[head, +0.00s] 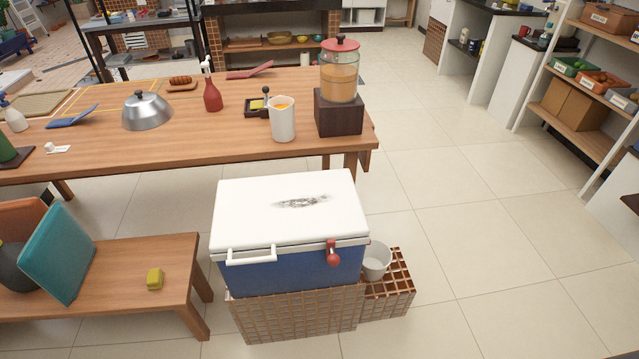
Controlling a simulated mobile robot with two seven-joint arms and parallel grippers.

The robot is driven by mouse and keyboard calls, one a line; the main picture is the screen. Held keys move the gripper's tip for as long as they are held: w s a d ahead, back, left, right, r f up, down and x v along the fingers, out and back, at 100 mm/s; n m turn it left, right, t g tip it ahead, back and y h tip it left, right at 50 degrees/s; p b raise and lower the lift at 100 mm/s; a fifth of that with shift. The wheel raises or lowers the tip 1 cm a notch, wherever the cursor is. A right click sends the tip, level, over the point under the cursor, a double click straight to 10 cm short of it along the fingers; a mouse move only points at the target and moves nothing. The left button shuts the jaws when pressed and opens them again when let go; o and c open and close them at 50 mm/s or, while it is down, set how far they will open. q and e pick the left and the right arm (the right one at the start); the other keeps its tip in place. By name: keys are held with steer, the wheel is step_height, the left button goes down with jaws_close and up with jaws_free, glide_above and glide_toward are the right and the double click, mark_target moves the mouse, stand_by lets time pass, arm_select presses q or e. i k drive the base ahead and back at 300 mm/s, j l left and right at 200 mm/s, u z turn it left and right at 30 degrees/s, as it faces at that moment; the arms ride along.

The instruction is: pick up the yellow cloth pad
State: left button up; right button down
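Two small yellow things are in the head view, and I cannot tell for sure which is the cloth pad. One yellow block-like piece (155,279) lies on the low wooden bench (180,255) at the lower left, clear of the things around it. A flat yellow piece (257,105) lies in a small dark tray (251,113) on the long wooden table (215,130), partly hidden by a dark-handled tool and a white pitcher (282,119). Neither of my grippers is in view.
A teal cushion (66,252) leans at the bench's left. A white-lidded blue cooler (290,225) stands right of the bench on a tiled block, beside a white pot (376,261). A drink dispenser (339,75) stands at the table's right end. The tiled floor (480,240) at right is open.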

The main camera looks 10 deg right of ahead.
mark_target(154, 280)
steer(key=u, duration=1.2)
